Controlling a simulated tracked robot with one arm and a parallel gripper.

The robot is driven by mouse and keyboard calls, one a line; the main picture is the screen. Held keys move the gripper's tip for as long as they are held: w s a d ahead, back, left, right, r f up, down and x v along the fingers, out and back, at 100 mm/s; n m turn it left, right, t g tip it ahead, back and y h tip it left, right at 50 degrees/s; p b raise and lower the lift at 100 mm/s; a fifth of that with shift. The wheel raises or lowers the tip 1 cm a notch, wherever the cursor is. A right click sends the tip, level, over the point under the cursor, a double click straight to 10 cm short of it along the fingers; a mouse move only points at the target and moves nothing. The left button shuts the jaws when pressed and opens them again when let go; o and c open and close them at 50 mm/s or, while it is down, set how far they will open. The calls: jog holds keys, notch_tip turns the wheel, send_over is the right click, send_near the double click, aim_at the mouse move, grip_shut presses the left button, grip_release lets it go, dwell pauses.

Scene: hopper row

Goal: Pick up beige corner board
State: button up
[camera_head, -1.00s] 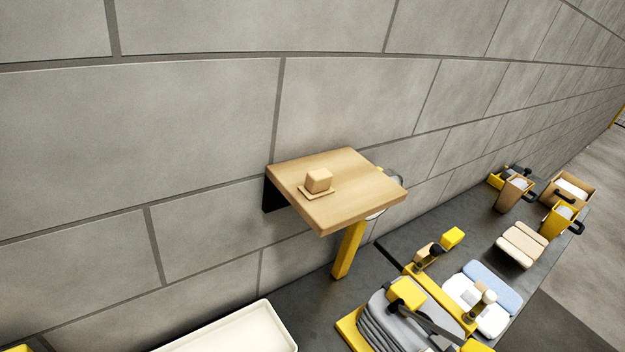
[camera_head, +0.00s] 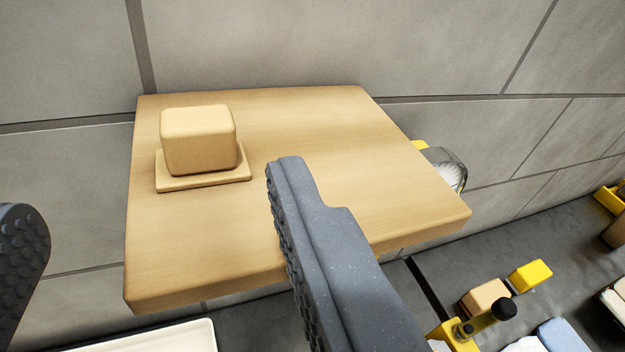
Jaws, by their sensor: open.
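The beige corner board (camera_head: 200,145) is a small block with a thin flat base, sitting on the left part of a wooden wall shelf (camera_head: 330,140). My gripper (camera_head: 158,192) is open, with one dark ridged finger at the left edge of the view and the other in front of the shelf's middle. The beige piece shows between the two fingers, farther off, and neither finger appears to touch it. Nothing is held.
A grey block wall stands behind the shelf. A round glass and metal part (camera_head: 447,168) shows at the shelf's right edge. Below right, a dark counter (camera_head: 540,240) holds yellow and beige blocks. A white tray (camera_head: 165,337) lies below the shelf.

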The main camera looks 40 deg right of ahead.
aim_at(201, 158)
jog(key=shift+t+y, duration=0.4)
jog(key=shift+y, duration=0.4)
jog(key=w+d+f, duration=0.1)
jog(key=w+d+f+p, duration=0.1)
jog(key=w, duration=0.1)
jog(key=w+d+f+p, duration=0.1)
jog(key=w+f, duration=0.1)
jog(key=shift+w+f, duration=0.1)
jog(key=shift+w+d+r+p, duration=0.2)
jog(key=shift+w+p, duration=0.15)
jog(key=shift+w, duration=0.45)
jog(key=x, duration=0.4)
jog(key=shift+r, duration=0.25)
jog(key=c, duration=1.1)
